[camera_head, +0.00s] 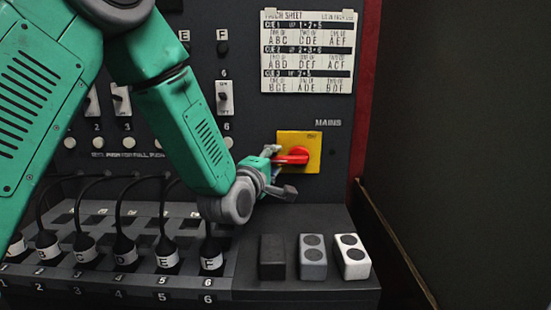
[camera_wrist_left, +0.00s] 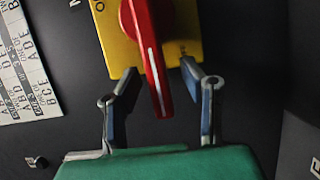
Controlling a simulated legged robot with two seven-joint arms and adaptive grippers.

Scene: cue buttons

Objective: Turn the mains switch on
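The mains switch is a yellow plate (camera_head: 313,140) with a red rotary handle (camera_head: 293,156), below the word MAINS on the dark panel. The handle lies roughly level in the head view, its tip towards the left. My left gripper (camera_head: 280,171) is at the handle from the left and partly hides its tip. In the left wrist view, the red handle (camera_wrist_left: 154,60) reaches between the two open fingers of my left gripper (camera_wrist_left: 160,72). Gaps show on both sides of the handle. The yellow plate (camera_wrist_left: 120,50) is behind the fingertips. My right gripper is not in view.
A black block (camera_head: 272,257), a grey block (camera_head: 313,257) and a white block (camera_head: 352,256) stand on the ledge below. Several lettered plugs with cables, such as plug F (camera_head: 210,257), stand in numbered slots. A patch sheet (camera_head: 307,50) hangs above the switch.

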